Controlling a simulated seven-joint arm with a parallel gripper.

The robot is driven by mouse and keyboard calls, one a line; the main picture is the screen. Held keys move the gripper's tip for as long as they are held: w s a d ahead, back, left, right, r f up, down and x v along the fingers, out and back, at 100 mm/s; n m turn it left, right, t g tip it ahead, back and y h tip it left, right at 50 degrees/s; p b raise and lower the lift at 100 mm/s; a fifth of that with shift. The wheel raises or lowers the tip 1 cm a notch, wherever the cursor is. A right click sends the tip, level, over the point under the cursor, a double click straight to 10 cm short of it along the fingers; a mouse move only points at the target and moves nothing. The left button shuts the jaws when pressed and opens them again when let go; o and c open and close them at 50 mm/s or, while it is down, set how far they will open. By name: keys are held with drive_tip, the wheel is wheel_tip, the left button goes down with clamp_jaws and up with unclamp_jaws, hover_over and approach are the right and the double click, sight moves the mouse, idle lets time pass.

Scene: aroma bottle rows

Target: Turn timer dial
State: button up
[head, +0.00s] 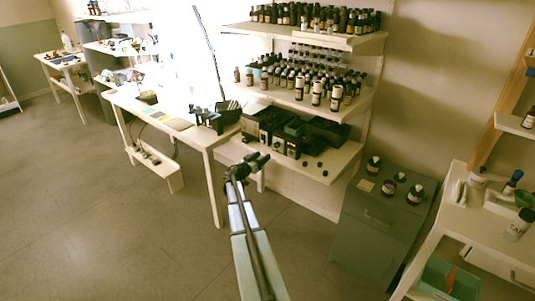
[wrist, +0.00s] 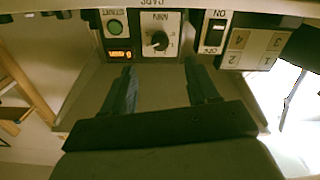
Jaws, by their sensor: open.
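The timer dial (wrist: 158,41) is a dark round knob on a pale panel marked MIN, at the top middle of the wrist view. The picture there is upside down. My gripper (wrist: 156,66) is open, with its two dark fingers pointing at the panel below the dial, one to each side. Nothing is between the fingers. In the head view, my gripper (head: 258,160) is in front of the row of dark devices (head: 275,130) on the low shelf. The dial is too small to make out in that view.
Beside the dial are a green START button (wrist: 114,28), a lit orange display (wrist: 120,54), an ON/OFF switch (wrist: 216,31) and numbered buttons (wrist: 258,45). Bottle shelves (head: 300,95) rise above the devices. A green cabinet (head: 370,225) with bottles stands to the right.

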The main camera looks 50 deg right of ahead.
drive_tip(key=shift+a, duration=1.65)
